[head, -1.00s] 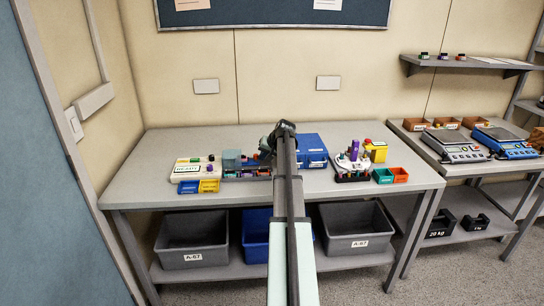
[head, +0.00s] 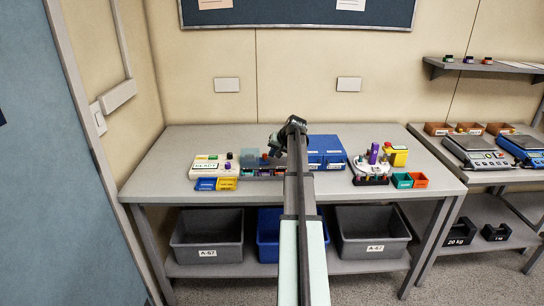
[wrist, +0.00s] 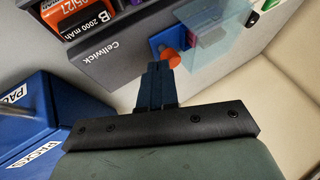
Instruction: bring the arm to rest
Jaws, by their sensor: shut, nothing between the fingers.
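My arm reaches out over the grey bench (head: 165,160) in the head view. My gripper (head: 276,145) is at its far end, above the right part of a grey device with a tinted clear cover (head: 250,158). In the wrist view my gripper (wrist: 160,66) has its dark blue fingers shut together, with nothing between them. The grey device, labelled "Cellwick" (wrist: 112,60), lies beyond the fingertips. An orange knob (wrist: 170,57) shows just by the fingertips; I cannot tell whether they touch it. The clear cover (wrist: 205,32) is right of the knob.
Blue cases (head: 326,148) stand close right of my gripper; one also shows in the wrist view (wrist: 35,110). A white unit (head: 206,166) is left, a round rack (head: 372,172) and yellow box (head: 396,153) right. Bins (head: 205,237) sit below. The bench's left end is clear.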

